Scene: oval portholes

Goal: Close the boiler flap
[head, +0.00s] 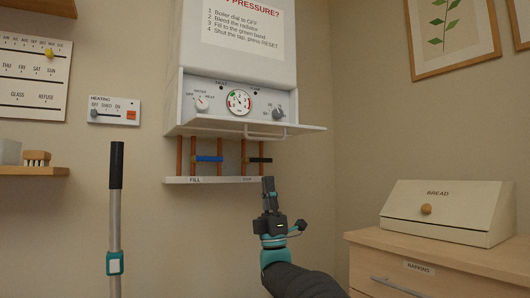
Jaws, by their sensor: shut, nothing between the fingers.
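The white boiler (240,45) hangs on the back wall, with its control panel exposed. Its flap (245,126) is open, hinged down and jutting out roughly level below the panel. A handle (266,135) shows along the flap's front edge. The panel carries a left dial (201,103), a round gauge (239,101) and a right dial (278,113). My gripper (268,181) is shut and empty, pointing up, lower in the picture than the flap and apart from the handle. Part of the pipework behind my gripper is hidden.
Copper pipes with a blue lever (208,159) and a black lever (260,160) run below the boiler to a labelled strip (195,180). A grey pole (115,220) stands left. A bread box (447,212) sits on a wooden cabinet (430,262) at right.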

